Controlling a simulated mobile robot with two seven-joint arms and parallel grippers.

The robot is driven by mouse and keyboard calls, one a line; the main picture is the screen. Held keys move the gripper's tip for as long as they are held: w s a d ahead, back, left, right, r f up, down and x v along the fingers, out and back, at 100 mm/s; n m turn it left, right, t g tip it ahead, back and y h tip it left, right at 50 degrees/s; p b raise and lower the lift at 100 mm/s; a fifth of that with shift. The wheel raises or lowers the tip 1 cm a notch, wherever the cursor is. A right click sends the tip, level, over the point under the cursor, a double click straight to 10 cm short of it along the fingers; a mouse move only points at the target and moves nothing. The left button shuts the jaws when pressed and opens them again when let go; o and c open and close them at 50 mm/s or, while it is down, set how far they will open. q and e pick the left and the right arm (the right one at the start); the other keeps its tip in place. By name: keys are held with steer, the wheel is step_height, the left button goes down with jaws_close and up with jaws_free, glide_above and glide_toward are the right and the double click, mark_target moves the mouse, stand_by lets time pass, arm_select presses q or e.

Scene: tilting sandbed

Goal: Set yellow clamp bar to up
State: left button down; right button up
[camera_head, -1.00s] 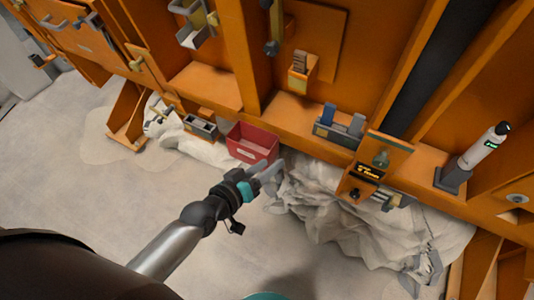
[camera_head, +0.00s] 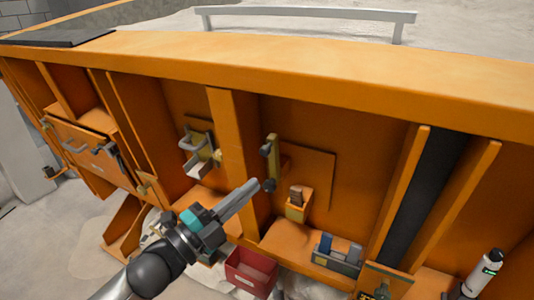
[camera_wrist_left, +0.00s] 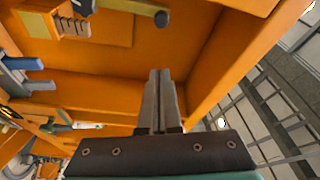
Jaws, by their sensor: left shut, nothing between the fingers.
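A narrow yellow bar (camera_head: 273,160) stands upright on the orange panel in the head view, with dark knobs on its left side. It looks like the yellow clamp bar. My left gripper (camera_head: 252,186) is shut and empty, its fingertips just below and left of the bar in the picture. I cannot tell the depth gap between them. In the left wrist view the shut fingers (camera_wrist_left: 159,75) point into an orange recess. A bar with a dark end crosses the top of that view; I cannot tell if it is the same bar. My right gripper is out of view.
A small orange block (camera_head: 298,204) is below right. A red bin (camera_head: 250,273) and a grey holder (camera_head: 337,255) sit lower. Orange posts stand beside the recess; a white bottle (camera_head: 482,272) is far right.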

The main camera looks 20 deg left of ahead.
mark_target(266, 152)
arm_select(q)
steer(key=r+p+x, duration=0.1)
steer(key=p+x, duration=0.2)
steer(key=x, duration=0.8)
steer(key=shift+m, duration=0.4)
steer(key=a, duration=0.1)
steer(key=a+f, duration=0.1)
steer(key=a, duration=0.2)
steer(key=shift+s+f, duration=0.1)
steer(key=shift+f, duration=0.2)
steer(key=shift+a+f+n+h+b, duration=0.15)
steer(key=shift+a+n+h+b, duration=0.15)
steer(key=shift+a+n+b, duration=0.35)
steer(key=shift+a, duration=0.15)
steer(key=shift+w+p, duration=0.2)
steer(key=shift+p, duration=0.1)
